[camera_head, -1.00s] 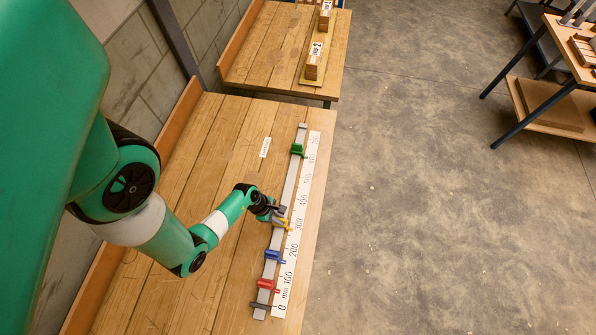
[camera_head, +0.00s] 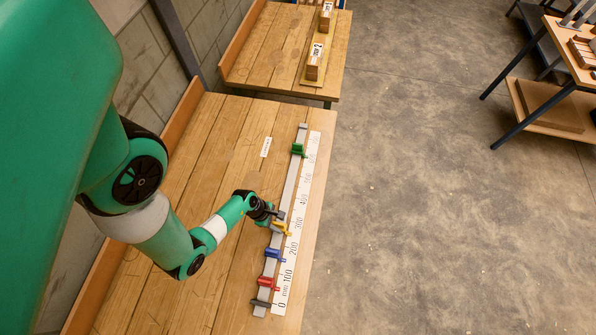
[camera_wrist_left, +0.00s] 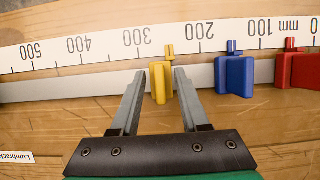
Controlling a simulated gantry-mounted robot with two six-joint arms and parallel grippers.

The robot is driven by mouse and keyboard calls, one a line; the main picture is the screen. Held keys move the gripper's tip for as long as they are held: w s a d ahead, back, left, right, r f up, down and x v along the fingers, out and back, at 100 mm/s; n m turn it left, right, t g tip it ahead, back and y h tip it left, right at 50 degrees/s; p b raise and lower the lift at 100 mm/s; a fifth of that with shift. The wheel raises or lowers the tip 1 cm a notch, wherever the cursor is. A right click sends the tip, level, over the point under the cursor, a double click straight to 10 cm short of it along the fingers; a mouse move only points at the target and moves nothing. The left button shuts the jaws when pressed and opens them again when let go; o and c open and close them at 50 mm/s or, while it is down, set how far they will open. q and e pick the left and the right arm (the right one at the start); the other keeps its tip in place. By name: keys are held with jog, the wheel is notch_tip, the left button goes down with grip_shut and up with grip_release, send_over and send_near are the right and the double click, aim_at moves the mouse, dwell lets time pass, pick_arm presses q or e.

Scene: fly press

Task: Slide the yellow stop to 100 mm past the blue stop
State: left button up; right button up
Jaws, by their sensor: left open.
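The yellow stop (camera_head: 281,228) sits on the grey rail (camera_head: 289,190) beside the white scale. In the left wrist view the yellow stop (camera_wrist_left: 161,83) has its pointer between the 300 and 200 marks, roughly mid-way. The blue stop (camera_head: 274,254) sits lower on the rail; its pointer is between 200 and 100 in the left wrist view (camera_wrist_left: 235,75). My left gripper (camera_head: 277,217) is open, with one finger on each side of the yellow stop. The gap to the left finger is wider than to the right; I cannot tell whether either touches. My right gripper is not in view.
A red stop (camera_head: 267,282) lies beyond the blue one, near the zero end. A green stop (camera_head: 298,149) is at the far end of the rail. The white scale (camera_head: 300,210) runs along the rail's right side. A small label (camera_head: 266,147) lies on the bench.

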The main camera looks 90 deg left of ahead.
pick_arm(q)
jog(key=p+v, duration=0.3)
jog(key=v, duration=0.8)
jog(key=shift+r+p, duration=0.3)
jog(key=shift+p, duration=0.05)
jog(key=shift+s, duration=0.1)
